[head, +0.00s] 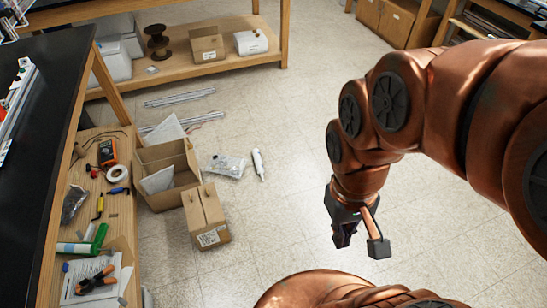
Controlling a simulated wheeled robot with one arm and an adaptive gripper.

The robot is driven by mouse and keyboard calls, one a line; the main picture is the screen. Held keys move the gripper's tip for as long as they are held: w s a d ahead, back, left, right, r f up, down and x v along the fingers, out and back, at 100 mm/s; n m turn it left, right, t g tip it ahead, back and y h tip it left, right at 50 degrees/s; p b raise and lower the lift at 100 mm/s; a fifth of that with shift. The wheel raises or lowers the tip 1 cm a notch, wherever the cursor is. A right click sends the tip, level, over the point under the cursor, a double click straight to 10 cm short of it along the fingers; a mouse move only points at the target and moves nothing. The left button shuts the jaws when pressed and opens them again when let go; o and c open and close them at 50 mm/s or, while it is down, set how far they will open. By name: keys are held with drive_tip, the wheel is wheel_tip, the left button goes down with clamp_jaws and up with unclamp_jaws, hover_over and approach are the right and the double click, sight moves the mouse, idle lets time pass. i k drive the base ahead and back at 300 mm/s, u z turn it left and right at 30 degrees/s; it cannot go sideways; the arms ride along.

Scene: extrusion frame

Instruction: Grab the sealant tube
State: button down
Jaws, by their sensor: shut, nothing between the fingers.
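A white tube with a narrow nozzle (258,164), which looks like a sealant tube, lies on the tiled floor near the middle of the head view. A second tube, green and white (76,248), lies on the low wooden shelf at the lower left; I cannot tell its contents. My gripper (344,238) hangs over the floor, right of and nearer than the white tube, clearly apart from it. The gripper is shut and empty, pointing downward. Neither tube is hidden by my arm.
A clear bag of parts (226,166) lies just left of the white tube. An open cardboard box (172,188) and a closed box (206,215) stand beside the wooden shelf (120,215). Metal extrusions (180,98) lie farther back. The floor (280,210) between gripper and white tube looks clear.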

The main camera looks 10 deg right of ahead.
sight(259, 166)
drive_tip(key=k, duration=0.6)
drive_tip(key=u, duration=0.75)
drive_tip(key=i, duration=2)
drive_tip(key=z, duration=0.45)
